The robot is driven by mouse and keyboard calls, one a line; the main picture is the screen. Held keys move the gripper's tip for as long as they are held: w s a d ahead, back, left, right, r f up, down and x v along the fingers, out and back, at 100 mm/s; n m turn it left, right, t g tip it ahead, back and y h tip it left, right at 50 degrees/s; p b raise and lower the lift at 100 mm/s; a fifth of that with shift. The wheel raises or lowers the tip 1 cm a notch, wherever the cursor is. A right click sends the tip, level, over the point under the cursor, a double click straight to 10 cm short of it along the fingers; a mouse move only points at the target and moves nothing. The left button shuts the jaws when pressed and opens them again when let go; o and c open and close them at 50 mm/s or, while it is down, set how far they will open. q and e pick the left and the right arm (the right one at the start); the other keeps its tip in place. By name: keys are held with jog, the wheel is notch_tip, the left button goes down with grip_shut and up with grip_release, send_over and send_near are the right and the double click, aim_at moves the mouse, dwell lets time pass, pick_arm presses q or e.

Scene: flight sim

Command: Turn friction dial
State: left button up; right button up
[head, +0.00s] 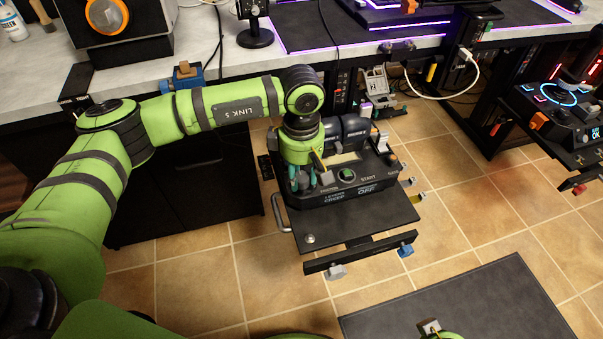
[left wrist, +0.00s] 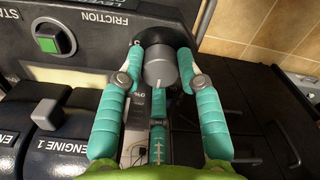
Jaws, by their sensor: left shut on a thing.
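The friction dial (left wrist: 160,66) is a round grey knob with a pale line on its lower edge, on the dark throttle unit below the FRICTION label. It shows in the left wrist view. My left gripper (left wrist: 160,76) has its teal fingers on both sides of the dial and is shut on it. In the head view my left gripper (head: 307,180) reaches down at the left end of the throttle unit (head: 330,193), and the dial is hidden there.
A square green START button (head: 347,174) sits beside the dial on the panel. Dark engine levers (left wrist: 50,115) stand close to the fingers. A black shelf (head: 355,225) juts out in front. A desk (head: 210,30) lies behind, with open tiled floor (head: 470,215) to the right.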

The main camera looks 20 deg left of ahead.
aim_at(301, 177)
pick_arm(q)
jog(key=shift+s+f, duration=0.1)
jog(key=o, duration=1.2)
jog(key=shift+c, duration=0.2)
jog(key=shift+r, duration=0.5)
notch_tip(301, 177, up, 11)
